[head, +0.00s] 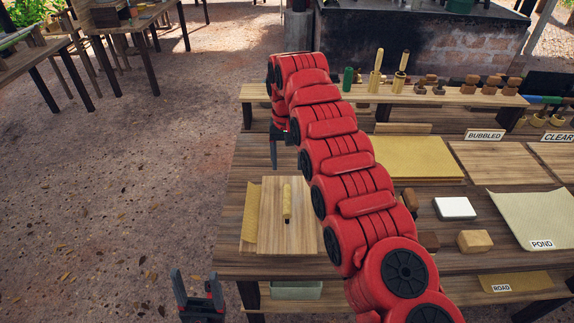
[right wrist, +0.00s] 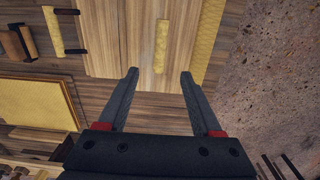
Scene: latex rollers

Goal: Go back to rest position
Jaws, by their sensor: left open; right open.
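My right gripper (head: 281,148) is at the end of the red arm that reaches over the workbench (head: 240,262). It is open and empty, and its spread fingers also show in the right wrist view (right wrist: 159,75). A yellow roller (head: 287,204) lies on a light wooden board (head: 268,241), apart from the gripper. In the right wrist view the roller (right wrist: 162,46) lies beyond the fingertips. My left gripper (head: 197,279) is low at the bottom, left of the bench, open and empty.
A yellow sheet (head: 410,158), a white block (head: 454,208), a wooden block (head: 474,241) and a pale sheet (head: 540,217) labelled POND lie on the bench. A raised shelf (head: 450,98) at the back holds rollers and stamps. The ground (head: 120,190) left of the bench is clear.

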